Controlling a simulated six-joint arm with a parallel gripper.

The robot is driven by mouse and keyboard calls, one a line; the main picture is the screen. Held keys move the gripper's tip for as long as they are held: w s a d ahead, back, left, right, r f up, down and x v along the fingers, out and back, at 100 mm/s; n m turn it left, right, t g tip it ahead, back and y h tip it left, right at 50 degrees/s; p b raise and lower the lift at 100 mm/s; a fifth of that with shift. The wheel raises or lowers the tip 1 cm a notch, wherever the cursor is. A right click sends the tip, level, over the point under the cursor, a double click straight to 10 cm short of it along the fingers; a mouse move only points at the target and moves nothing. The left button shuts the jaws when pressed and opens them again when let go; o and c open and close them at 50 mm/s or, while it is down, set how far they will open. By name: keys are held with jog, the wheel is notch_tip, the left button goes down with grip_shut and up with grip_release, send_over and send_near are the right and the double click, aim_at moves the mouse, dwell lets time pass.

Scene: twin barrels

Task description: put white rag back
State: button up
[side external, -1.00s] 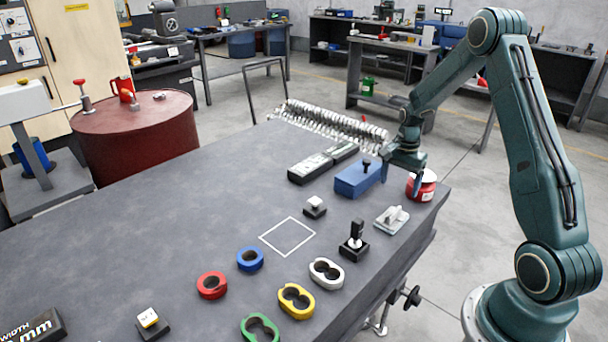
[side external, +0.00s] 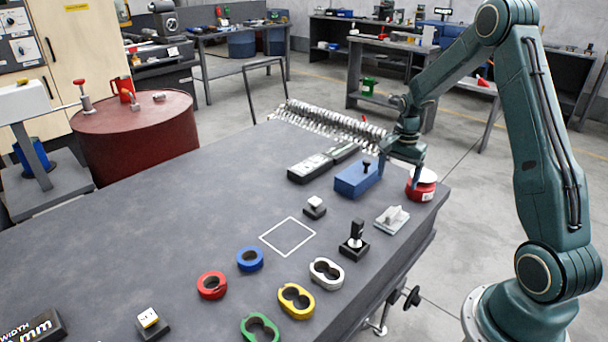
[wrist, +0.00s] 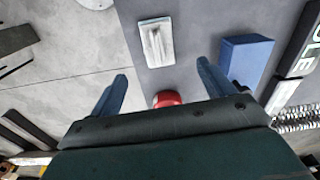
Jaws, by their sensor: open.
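A pale grey plate with a raised white piece (side external: 392,219) lies near the table's right edge. It shows between the fingertips in the wrist view (wrist: 157,42); I cannot tell whether the white piece is the cloth rag. A red round container with a white top (side external: 421,190) stands near the far right corner. My gripper (side external: 400,172) is open and empty above the far right of the table, with one finger in front of the red container. Its two fingers spread apart in the wrist view (wrist: 162,72).
A blue box (side external: 356,180) stands close left of my gripper. A black joystick-like piece (side external: 354,244) stands in front of the plate. A white outlined square (side external: 288,237) on the table is empty. Coloured rings and double-hole pieces (side external: 296,300) lie towards the front.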

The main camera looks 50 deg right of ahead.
jog(key=s+a+r+n+t, duration=0.15)
jog(key=a+r+n, duration=0.25)
jog(key=a+r, duration=0.4)
jog(key=s+a+r+n+t, duration=0.1)
jog(key=s+a+r+n, duration=0.25)
jog(key=a+r, duration=0.45)
jog(key=s+a+r+n+t, duration=0.1)
jog(key=s+a+r+n, duration=0.2)
jog(key=s+a+n, duration=0.2)
jog(key=s+a+r+n+t, duration=0.2)
jog(key=s+a+r+n, duration=0.1)
jog(key=s, duration=0.7)
jog(key=shift+a+n, duration=0.85)
jog(key=shift+a, duration=0.4)
